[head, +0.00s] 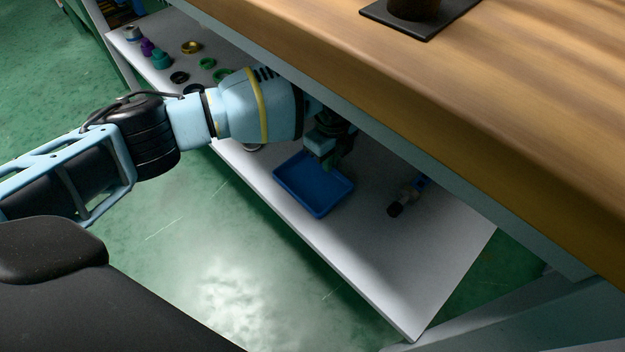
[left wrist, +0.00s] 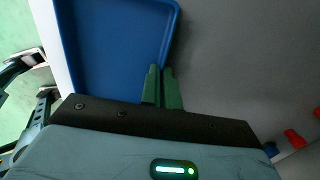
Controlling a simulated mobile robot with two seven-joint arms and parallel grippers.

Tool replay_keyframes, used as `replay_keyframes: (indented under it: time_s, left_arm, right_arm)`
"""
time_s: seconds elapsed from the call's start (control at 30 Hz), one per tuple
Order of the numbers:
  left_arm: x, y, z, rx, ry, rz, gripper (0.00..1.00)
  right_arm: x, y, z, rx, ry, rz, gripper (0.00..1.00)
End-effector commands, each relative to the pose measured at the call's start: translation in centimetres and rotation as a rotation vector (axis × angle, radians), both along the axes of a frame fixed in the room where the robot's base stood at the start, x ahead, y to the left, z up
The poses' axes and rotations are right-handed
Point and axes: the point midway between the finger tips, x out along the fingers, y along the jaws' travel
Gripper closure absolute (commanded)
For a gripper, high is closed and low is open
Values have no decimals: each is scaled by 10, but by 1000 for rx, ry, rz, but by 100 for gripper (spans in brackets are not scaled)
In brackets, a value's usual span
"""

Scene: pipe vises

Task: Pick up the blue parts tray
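The blue parts tray (head: 312,190) is a shallow, empty rectangular tray on the light grey lower shelf, under the wooden bench top. My left gripper (head: 332,158) reaches in under the bench top to the tray's far rim. In the left wrist view, the tray (left wrist: 110,45) fills the upper left. The green fingers of my left gripper (left wrist: 161,88) are close together with the tray's rim between them, one finger inside and one outside. I cannot tell any gap between the tray and the shelf. My right gripper is not in view.
The wooden bench top (head: 480,100) overhangs the shelf (head: 400,290) just above my left arm. Several coloured rings and caps (head: 192,47) sit at the shelf's far left end. Open green floor (head: 210,250) lies in front.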

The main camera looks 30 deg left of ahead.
Motion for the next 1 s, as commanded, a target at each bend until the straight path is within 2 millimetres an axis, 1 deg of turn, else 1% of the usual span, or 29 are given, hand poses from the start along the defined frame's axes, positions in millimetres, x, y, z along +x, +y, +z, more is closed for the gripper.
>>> replay_keyframes:
  time_s: [0.23,0.37,0.47,0.63,0.77,1.0]
  left_arm:
    - [0,0,1,0,0,0,100]
    - [0,-1,8,0,-1,-1,100]
    - [0,-1,18,-1,-2,-1,100]
    - [0,-1,42,-1,-4,-1,100]
    - [-21,18,43,2,-1,0,100]
    - [-69,57,50,2,-2,0,100]
  right_arm:
    - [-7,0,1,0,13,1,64]
    - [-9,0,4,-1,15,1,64]
    - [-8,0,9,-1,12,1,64]
    - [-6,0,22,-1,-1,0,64]
    - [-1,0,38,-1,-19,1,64]
    - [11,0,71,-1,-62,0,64]
